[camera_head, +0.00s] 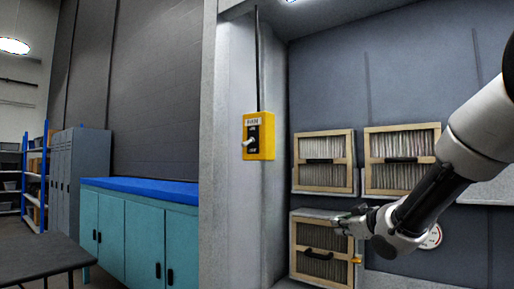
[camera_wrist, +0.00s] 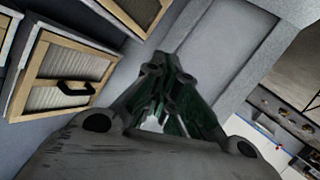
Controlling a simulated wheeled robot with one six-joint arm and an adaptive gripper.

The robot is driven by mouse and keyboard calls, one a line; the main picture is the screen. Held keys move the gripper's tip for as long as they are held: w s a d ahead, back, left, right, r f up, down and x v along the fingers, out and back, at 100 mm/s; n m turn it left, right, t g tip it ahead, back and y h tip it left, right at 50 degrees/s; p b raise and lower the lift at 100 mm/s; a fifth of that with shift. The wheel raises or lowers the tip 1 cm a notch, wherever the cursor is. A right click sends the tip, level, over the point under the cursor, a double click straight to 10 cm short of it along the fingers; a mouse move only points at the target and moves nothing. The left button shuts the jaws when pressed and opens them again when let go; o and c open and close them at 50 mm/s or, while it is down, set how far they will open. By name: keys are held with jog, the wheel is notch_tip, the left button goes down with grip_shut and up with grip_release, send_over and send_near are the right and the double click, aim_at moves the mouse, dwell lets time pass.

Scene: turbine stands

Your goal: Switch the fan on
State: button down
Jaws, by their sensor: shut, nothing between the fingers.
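The fan switch is a yellow box (camera_head: 259,136) with a black face, mounted on the light grey pillar in the head view. A pale toggle lever (camera_head: 248,142) sticks out from it to the left, around the middle of the face. A label above the face seems to read "FAN". My gripper (camera_head: 340,225) is shut and empty, to the right of the switch and lower, in front of a lower filter panel. It also shows in the wrist view (camera_wrist: 160,112). The switch cannot be made out in the wrist view.
Framed filter panels (camera_head: 324,162) sit on the grey wall right of the pillar; one also shows in the wrist view (camera_wrist: 65,83). A dark cable (camera_head: 257,60) runs up from the switch. Teal cabinets with a blue top (camera_head: 150,188) stand left of the pillar.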

aim_at(247, 143)
jog(key=a+r+n+t+y, duration=0.1)
jog(key=a+r+n+y, duration=0.2)
jog(key=a+r+y, duration=0.3)
jog(key=s+a+r+n+g+y, duration=0.5)
jog(key=s+a+r+n+y, duration=0.2)
jog(key=r+y, duration=0.3)
jog(key=shift+s+a+n+g+y, duration=0.35)
jog(key=shift+s+n+y, duration=0.2)
jog(key=shift+n+y, duration=0.25)
jog(key=shift+a, duration=0.1)
jog(key=x, duration=1.4)
